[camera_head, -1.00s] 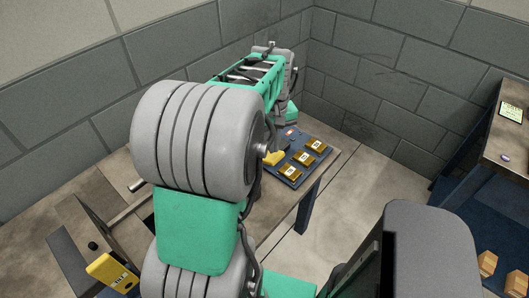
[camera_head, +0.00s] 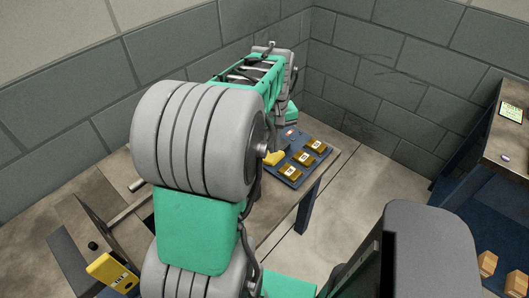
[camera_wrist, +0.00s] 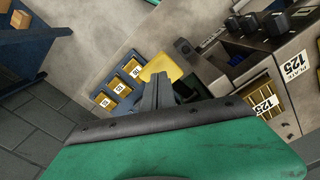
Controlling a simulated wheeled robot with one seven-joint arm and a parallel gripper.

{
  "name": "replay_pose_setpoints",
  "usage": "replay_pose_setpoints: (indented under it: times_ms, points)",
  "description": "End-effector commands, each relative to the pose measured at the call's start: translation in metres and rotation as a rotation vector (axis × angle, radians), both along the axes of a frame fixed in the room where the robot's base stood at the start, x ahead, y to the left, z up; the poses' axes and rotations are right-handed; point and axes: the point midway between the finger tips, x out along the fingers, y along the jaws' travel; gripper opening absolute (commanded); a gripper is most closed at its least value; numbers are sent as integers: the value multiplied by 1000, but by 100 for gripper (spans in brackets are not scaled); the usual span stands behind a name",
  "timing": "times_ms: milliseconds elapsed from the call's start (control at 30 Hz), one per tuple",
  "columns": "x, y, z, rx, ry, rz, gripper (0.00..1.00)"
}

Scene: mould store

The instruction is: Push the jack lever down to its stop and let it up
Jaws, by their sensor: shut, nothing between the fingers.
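The jack lever's yellow end (camera_wrist: 161,67) shows in the wrist view just beyond my gripper's fingertips. In the head view a small part of the yellow end (camera_head: 274,158) shows beside my arm; the rest of the lever is hidden. My gripper (camera_wrist: 157,83) is shut and empty, its grey fingers close together and overlapping the near edge of the yellow end in the picture. I cannot tell whether they touch it or how far down the lever is. The gripper is hidden behind my arm in the head view.
A blue tray (camera_head: 291,178) with several brass blocks lies on the bench, right beside the yellow end. A blue shelf with wooden blocks (camera_head: 487,263) stands right, across clear floor.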

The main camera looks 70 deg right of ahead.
Motion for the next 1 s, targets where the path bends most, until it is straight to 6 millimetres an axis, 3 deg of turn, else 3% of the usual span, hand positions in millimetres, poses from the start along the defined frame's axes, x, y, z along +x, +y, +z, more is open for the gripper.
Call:
replay_pose_setpoints:
  times_ms: [1000]
  points:
    - [-2,2,-60,3,0,2,0]
